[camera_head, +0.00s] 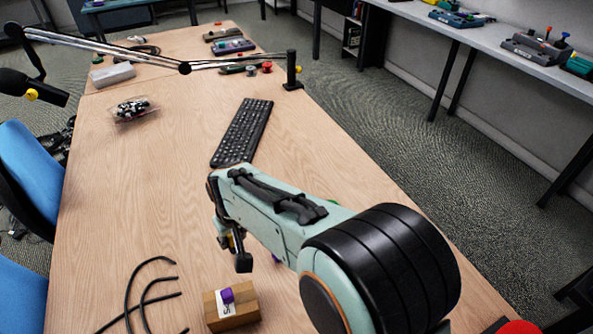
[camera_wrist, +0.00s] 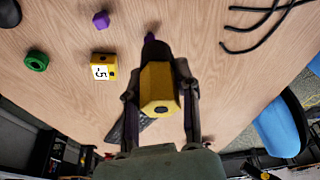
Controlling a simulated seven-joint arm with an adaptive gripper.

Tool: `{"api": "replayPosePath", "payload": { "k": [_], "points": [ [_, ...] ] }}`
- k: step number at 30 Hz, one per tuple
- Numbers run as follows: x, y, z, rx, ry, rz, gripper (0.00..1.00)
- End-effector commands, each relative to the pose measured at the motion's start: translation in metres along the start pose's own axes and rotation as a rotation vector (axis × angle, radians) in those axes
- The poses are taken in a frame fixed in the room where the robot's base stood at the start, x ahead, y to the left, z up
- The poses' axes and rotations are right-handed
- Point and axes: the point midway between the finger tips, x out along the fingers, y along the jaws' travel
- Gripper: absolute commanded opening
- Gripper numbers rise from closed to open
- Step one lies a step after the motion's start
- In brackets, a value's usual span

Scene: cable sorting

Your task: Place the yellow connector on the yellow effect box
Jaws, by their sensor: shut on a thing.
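My gripper (camera_wrist: 157,72) is shut on the yellow connector (camera_wrist: 160,84), a six-sided piece held between the two fingers in the wrist view. A dark part with a purple end (camera_wrist: 150,38) shows just past it; I cannot tell whether it joins the connector. The yellow box with a white marked label (camera_wrist: 103,66) sits on the table left of the gripper in the wrist view, apart from the connector. In the head view my gripper (camera_head: 236,248) hangs over the table, and my arm hides most of the held piece.
In the head view, black cables (camera_head: 145,290) and a brown labelled box with a purple top piece (camera_head: 228,296) lie nearby; a keyboard (camera_head: 242,133) is farther back.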

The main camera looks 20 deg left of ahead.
Motion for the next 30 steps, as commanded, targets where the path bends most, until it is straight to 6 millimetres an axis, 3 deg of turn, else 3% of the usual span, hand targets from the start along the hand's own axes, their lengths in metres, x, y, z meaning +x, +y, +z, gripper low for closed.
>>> {"api": "replayPosePath", "payload": {
  "k": [1,3,6,9,14,23,30],
  "points": [
    [-0.001,0.027,-0.005,0.046,0.001,0.014,0.0],
    [-0.001,0.058,-0.009,0.103,0.0,0.03,0.0],
    [0.0,0.089,-0.005,0.167,-0.002,0.046,0.0],
    [0.002,0.107,0.001,0.204,-0.002,0.056,0.0],
    [0.015,0.121,-0.009,0.223,-0.001,0.061,0.0],
    [0.063,0.142,-0.063,0.222,-0.001,0.061,0.0],
    [0.114,0.154,-0.085,0.221,-0.003,0.061,0.0]
  ]
}}
